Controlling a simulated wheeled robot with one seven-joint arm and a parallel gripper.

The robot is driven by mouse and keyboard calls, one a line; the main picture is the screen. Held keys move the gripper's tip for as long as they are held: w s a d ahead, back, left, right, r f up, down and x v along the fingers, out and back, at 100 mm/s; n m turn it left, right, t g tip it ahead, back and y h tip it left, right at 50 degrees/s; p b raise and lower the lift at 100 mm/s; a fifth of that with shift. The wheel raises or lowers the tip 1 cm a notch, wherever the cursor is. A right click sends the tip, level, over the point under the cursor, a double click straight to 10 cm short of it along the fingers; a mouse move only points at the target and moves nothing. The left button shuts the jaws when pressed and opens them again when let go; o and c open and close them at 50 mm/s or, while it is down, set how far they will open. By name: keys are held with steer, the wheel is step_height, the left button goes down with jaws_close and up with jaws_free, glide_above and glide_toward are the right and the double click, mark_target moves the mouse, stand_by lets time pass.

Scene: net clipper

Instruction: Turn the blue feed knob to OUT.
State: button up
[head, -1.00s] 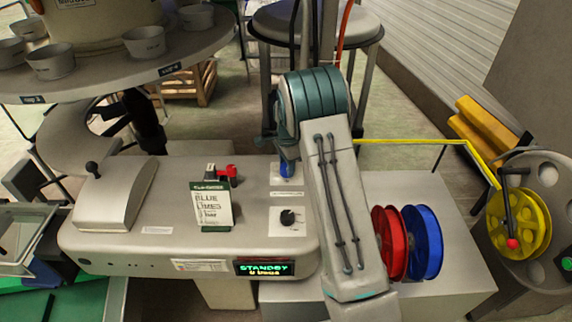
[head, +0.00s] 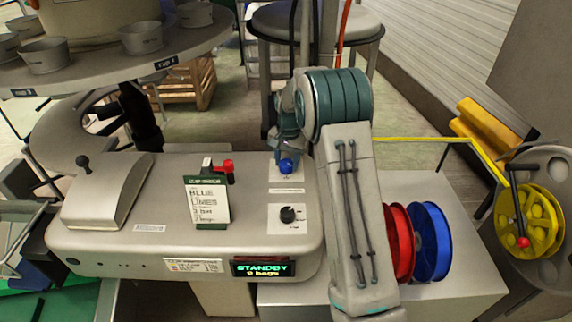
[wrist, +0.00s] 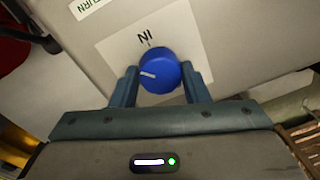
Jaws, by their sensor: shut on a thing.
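The blue feed knob (wrist: 160,72) sits on a white label plate (wrist: 118,50) in the wrist view. Its white pointer mark faces left in that view, away from the short tick beside the "IN" lettering (wrist: 145,36). No OUT lettering shows there. My gripper (wrist: 159,78) has one finger on each side of the knob and is shut on it. In the head view, the knob (head: 287,166) shows at the back right of the grey machine (head: 150,240), just below my gripper (head: 284,150).
A black knob (head: 288,214) is in front of the blue one. A red-handled part (head: 228,167) and a "BLUE LIMES" card (head: 206,205) stand to the left. The display (head: 263,268) reads STANDBY. Red (head: 398,243) and blue reels (head: 431,241) stand to the right.

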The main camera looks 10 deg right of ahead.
steer(key=n+b, duration=0.1)
steer(key=n, duration=0.2)
steer(key=shift+w+n, duration=0.1)
steer(key=shift+n, duration=0.2)
steer(key=n, duration=0.3)
steer(key=shift+r+n+b, duration=0.1)
steer(key=shift+n+b, duration=0.2)
steer(key=shift+b, duration=0.05)
steer(key=n, duration=0.3)
steer(key=shift+n+g, duration=0.3)
steer(key=shift+n, duration=0.1)
steer(key=n, duration=0.3)
steer(key=shift+n, duration=0.3)
steer(key=n, duration=0.6)
steer(key=shift+w+r, duration=0.1)
steer(key=shift+w, duration=0.05)
steer(key=n+p, duration=0.1)
steer(key=n, duration=0.5)
steer(key=shift+h, duration=0.3)
steer(key=shift+n, duration=0.3)
steer(key=o, duration=1)
steer(key=shift+c, duration=0.2)
